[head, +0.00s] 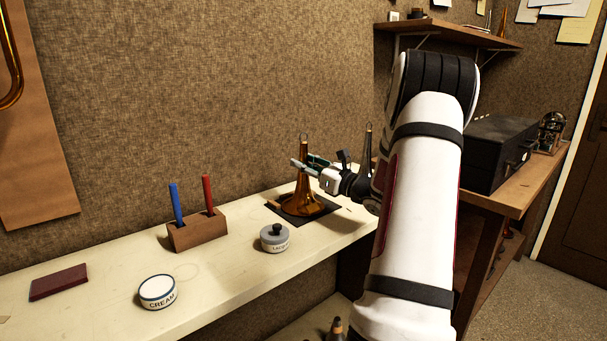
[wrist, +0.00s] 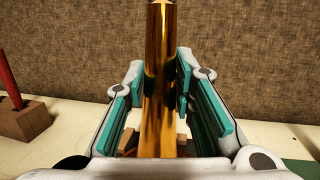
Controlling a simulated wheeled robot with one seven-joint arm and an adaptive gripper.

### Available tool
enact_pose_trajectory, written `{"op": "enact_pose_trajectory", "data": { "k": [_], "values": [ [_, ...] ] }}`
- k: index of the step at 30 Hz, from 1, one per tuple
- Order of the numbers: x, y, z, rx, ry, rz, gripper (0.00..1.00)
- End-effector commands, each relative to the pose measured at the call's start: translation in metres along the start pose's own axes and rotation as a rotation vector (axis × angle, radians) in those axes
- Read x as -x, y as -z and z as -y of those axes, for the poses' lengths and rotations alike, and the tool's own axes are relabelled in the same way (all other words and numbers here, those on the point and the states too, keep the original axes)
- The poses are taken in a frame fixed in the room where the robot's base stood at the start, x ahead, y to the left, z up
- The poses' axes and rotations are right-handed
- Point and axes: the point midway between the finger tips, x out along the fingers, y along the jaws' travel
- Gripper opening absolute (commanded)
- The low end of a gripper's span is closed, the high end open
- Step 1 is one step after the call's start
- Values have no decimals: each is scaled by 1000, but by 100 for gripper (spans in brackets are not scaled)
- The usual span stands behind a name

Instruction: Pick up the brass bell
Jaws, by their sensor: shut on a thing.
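The brass bell (head: 303,197) stands upright, wide flare down, on a dark mat (head: 325,208) on the pale bench. My gripper (head: 306,162) reaches in from the right and is shut on the bell's narrow neck. In the wrist view the shiny neck (wrist: 158,90) runs upright between the teal finger pads of my gripper (wrist: 160,88). The flare is mostly hidden there by the gripper body.
A wooden block with a blue and a red stick (head: 198,232), a lacquer pot (head: 274,238), a cream tin (head: 157,292) and a dark red pad (head: 58,282) lie left and in front. A second slender cone (head: 368,142) stands behind my wrist. A black case (head: 497,155) is at right.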

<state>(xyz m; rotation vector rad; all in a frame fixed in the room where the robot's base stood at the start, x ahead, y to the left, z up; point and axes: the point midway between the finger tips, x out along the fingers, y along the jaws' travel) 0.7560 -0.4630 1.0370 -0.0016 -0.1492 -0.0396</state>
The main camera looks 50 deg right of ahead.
Motion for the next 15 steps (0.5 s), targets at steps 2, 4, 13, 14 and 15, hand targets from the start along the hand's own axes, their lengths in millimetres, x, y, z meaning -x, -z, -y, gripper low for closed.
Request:
{"op": "enact_pose_trajectory", "data": {
  "k": [2,4,13,14,15],
  "values": [
    [-1,-6,0,2,-1,2,0],
    [-2,-13,0,4,-1,2,0],
    [22,-41,-10,2,3,0,0],
    [29,-43,-12,2,4,0,0],
    [38,-45,-16,1,3,0,0]
  ]
}}
